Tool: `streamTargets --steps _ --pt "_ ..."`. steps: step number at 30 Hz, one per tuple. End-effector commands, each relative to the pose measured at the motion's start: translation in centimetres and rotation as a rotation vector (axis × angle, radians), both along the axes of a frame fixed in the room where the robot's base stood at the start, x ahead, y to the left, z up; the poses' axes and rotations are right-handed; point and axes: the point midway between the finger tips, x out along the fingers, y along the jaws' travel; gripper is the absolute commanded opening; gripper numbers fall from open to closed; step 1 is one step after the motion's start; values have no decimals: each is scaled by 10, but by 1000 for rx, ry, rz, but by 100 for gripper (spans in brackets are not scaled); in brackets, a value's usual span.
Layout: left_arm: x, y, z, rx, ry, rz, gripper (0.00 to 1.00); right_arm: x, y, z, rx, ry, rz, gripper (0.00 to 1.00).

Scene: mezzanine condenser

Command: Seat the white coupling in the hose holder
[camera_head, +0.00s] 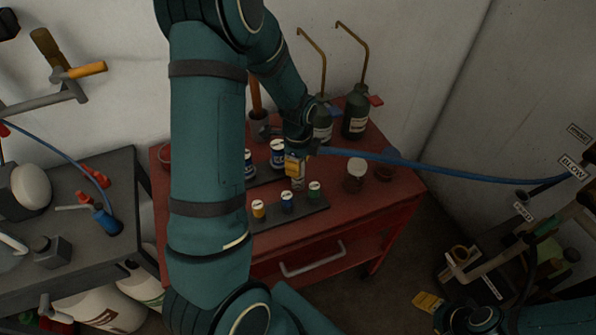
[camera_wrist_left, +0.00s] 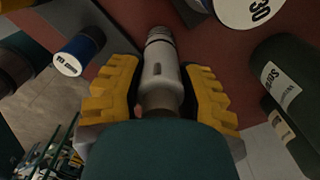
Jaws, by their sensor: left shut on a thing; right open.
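My left gripper (camera_head: 294,165) is over the red cart. In the left wrist view its yellow fingers (camera_wrist_left: 163,85) are shut on the white coupling (camera_wrist_left: 160,62), a pale stepped cylinder with a grey threaded end. In the head view the coupling (camera_head: 298,183) shows small below the fingers, over the gap between two rows of containers. A blue hose (camera_head: 420,166) runs from the gripper to the right wall. My right gripper (camera_head: 430,302) is at the lower right, open, with one yellow finger clear and the rest dark. I cannot make out the hose holder for certain.
The red cart (camera_head: 390,200) bears a dark strip with small yellow-, blue- and green-bodied containers, larger blue cans (camera_head: 278,153), jars (camera_head: 355,174) and oil cans (camera_head: 356,112). A grey bench (camera_head: 120,170) stands left. Labelled pipework, including a BLOW tag (camera_head: 572,167), is at right.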

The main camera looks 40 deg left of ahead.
Motion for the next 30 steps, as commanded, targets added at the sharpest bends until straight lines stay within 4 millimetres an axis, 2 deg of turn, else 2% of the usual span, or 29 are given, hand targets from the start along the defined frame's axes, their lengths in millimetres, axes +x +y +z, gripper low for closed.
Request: streamTargets --steps 4,7,15,21,30 --pt "0 -1 2 -1 -1 -1 0 0 0 0 0 0 0 57" --pt "1 -1 13 0 -2 -1 0 0 0 2 0 0 0 57" --pt "1 0 65 0 -4 -1 0 0 0 8 2 0 0 57" --pt "1 0 92 0 -3 -1 0 0 0 11 2 0 0 57" --pt "0 -1 100 0 0 -1 0 0 0 12 2 0 0 57"
